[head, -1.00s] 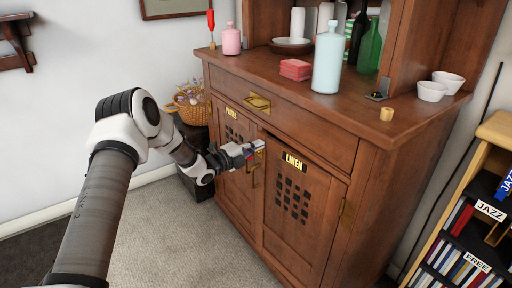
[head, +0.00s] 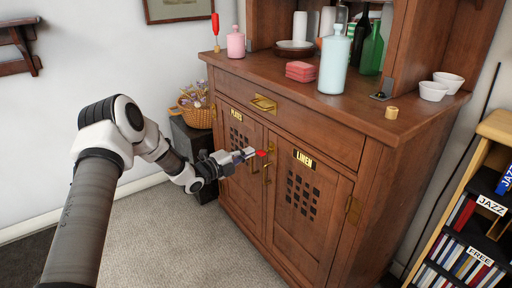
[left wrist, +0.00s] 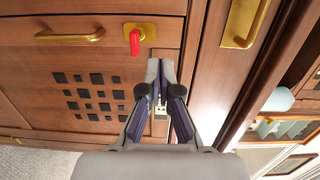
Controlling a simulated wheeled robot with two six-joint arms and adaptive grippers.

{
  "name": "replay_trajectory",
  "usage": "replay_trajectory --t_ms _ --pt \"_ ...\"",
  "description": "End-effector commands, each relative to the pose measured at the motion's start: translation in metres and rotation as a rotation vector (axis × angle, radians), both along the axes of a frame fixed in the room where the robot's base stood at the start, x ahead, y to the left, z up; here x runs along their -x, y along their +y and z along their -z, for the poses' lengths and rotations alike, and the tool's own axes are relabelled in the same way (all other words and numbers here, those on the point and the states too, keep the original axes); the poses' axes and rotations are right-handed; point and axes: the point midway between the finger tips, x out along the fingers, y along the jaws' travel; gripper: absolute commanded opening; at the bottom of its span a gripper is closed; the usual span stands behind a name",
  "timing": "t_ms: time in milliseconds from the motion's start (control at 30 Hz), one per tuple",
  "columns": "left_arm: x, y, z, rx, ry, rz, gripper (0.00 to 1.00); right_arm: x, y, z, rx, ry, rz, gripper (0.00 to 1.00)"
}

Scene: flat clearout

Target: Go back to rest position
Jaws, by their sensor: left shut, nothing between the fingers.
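My left gripper (head: 248,154) is shut and empty in front of the wooden cabinet (head: 375,190), close to the line between its two lower doors. The wrist view shows its fingertips (left wrist: 162,66) together, with no object between them. A red tag (head: 261,153) sits at the lock just beyond the fingertips. In the wrist view the red tag (left wrist: 135,42) hangs at a brass lock plate (left wrist: 148,32), apart from the fingers. The LINEN door (head: 290,225) and the PLATES door (head: 238,185) both look closed. My right gripper is out of view.
A pale blue bottle (head: 333,62), a pink bottle (head: 235,44), a red stack (head: 300,71) and white bowls (head: 433,91) stand on the cabinet top. A wicker basket (head: 196,108) is left of the cabinet, and a media shelf (head: 490,150) is right. Carpet (head: 165,240) in front is clear.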

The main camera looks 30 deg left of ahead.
Motion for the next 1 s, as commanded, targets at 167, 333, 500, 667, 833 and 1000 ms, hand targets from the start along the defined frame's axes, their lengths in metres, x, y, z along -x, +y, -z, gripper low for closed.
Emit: replay_trajectory --t_ms 167,333,500,667,833,1000 --pt "0.032 0.016 -0.004 0.003 -0.001 -0.004 0.0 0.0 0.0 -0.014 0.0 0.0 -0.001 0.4" --pt "0.044 0.019 -0.001 0.0 -0.001 -0.001 0.0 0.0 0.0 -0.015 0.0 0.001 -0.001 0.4" --pt "0.045 0.019 0.001 0.0 0.001 0.0 0.0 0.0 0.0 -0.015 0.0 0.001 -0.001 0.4" --pt "0.044 -0.015 0.032 -0.035 0.067 0.067 0.0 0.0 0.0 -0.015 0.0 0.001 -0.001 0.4" --pt "0.077 -0.122 0.116 -0.002 0.318 0.184 0.0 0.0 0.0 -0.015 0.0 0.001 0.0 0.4" --pt "0.169 -0.203 0.212 0.215 0.791 0.079 0.0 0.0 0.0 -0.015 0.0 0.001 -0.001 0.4"
